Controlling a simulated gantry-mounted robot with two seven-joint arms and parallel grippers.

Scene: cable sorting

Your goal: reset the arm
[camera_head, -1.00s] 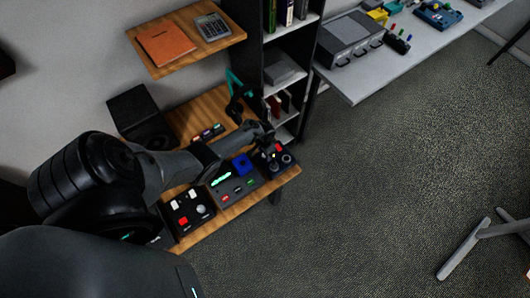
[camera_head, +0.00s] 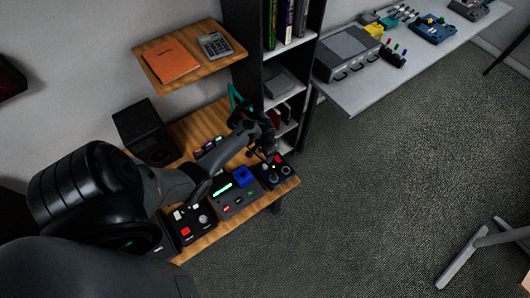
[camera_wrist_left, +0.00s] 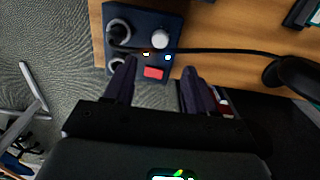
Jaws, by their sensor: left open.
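My left arm reaches in from the left over the wooden desk (camera_head: 193,247). My left gripper (camera_head: 262,150) is above the dark blue control box (camera_head: 284,181) at the desk's right end. In the left wrist view the two dark fingers (camera_wrist_left: 159,68) are apart with nothing between them. That view also shows the control box (camera_wrist_left: 120,12), with round knobs and a red button, beyond the fingertips. A black cable (camera_wrist_left: 220,50) runs from the box across the desk. My right gripper is not in view.
A grey panel (camera_head: 240,207) with a green display and a black panel (camera_head: 184,232) with a red button stand left of the box. A black speaker (camera_head: 143,130) stands behind. A dark shelf (camera_head: 240,50) rises close behind the gripper. Open carpet (camera_head: 370,190) lies to the right.

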